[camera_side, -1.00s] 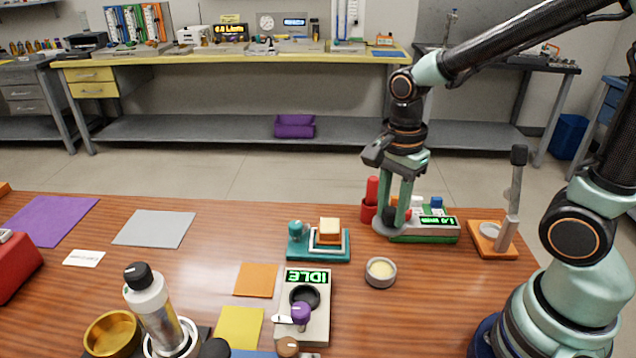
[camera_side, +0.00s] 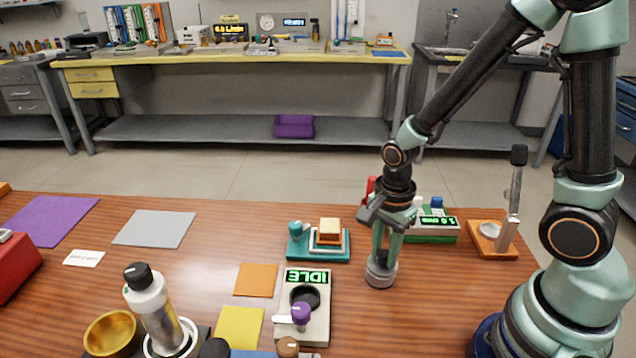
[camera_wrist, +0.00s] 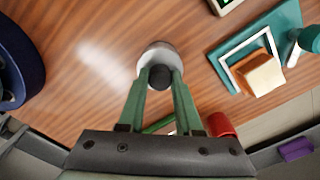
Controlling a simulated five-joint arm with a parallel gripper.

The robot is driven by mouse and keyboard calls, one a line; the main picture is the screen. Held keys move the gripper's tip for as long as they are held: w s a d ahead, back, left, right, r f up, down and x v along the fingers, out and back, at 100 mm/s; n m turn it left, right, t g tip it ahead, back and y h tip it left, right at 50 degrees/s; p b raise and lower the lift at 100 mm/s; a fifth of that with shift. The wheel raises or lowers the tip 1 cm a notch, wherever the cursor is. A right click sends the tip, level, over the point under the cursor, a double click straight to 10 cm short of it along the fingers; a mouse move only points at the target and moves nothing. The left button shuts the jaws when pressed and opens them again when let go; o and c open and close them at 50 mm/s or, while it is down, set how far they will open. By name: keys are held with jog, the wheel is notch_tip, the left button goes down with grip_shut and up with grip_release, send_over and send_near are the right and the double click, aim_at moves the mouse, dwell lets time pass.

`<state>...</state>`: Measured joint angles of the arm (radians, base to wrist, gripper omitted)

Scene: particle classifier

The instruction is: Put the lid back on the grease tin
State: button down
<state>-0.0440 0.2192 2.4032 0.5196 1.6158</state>
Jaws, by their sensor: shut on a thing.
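The grease tin (camera_side: 380,278) is a small round grey tin on the wooden table, right of the IDLE device. My gripper (camera_side: 383,255) is directly above it, pointing down. In the wrist view my gripper (camera_wrist: 160,78) is shut on the dark knob of the lid (camera_wrist: 154,52), whose pale round top shows beyond the knob. The lid is at the tin's mouth and covers the grease from view. The fingers partly hide the join, so I cannot tell whether the lid is fully seated.
The IDLE device (camera_side: 318,325) stands to the left. A teal stand with a tan block (camera_side: 329,230) is behind it. A green device (camera_side: 436,238) and an orange base with an upright lever (camera_side: 493,250) stand behind to the right.

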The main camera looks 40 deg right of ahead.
jog(key=shift+f, duration=0.45)
jog(key=c, duration=0.6)
grip_release()
jog(key=shift+r, duration=0.1)
notch_tip(320, 180, up, 13)
notch_tip(320, 180, up, 7)
jog(key=n+t, duration=0.5)
jog(key=n, duration=0.9)
send_over(384, 252)
jog(key=d, duration=0.1)
jog(key=n, duration=0.2)
jog(key=r+n, duration=0.1)
jog(key=n, duration=0.1)
jog(key=shift+s+d+t, duration=0.1)
jog(key=shift+s+t, duration=0.2)
